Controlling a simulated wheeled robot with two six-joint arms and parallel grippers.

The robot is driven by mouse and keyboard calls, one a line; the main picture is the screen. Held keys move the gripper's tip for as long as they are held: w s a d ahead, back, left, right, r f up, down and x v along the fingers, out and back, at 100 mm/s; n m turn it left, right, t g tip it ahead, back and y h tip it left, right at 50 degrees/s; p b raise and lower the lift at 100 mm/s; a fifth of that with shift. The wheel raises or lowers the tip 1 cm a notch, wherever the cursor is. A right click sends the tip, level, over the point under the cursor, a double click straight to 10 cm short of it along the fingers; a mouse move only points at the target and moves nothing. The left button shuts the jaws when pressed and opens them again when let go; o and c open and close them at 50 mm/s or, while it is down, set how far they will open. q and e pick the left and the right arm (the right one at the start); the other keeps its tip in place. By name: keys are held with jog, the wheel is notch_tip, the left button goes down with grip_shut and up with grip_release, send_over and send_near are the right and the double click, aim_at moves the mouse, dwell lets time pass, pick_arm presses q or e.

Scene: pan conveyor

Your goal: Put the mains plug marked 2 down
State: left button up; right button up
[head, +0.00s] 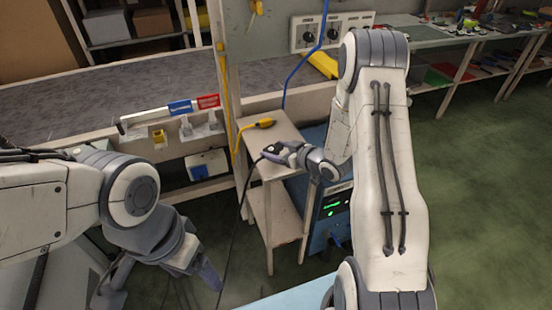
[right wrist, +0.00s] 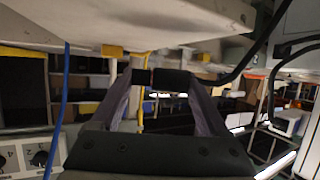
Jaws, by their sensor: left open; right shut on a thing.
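My right gripper (head: 271,151) is shut on a dark mains plug with a black cable, low over the small wooden stand (head: 288,133). I cannot tell whether the plug touches the stand's top. The fingers hide much of the plug, and no number on it can be read. A yellow plug (head: 264,123) with a yellow cable lies on the stand, behind the gripper. My left gripper (head: 207,272) is open, low at the left, away from the stand.
A blue machine (head: 335,205) with green lights stands right of the stand. A grey bench (head: 110,95) with red and blue labelled parts is at left.

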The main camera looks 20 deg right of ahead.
notch_tip(320, 180, down, 4)
jog(key=shift+r, duration=0.1)
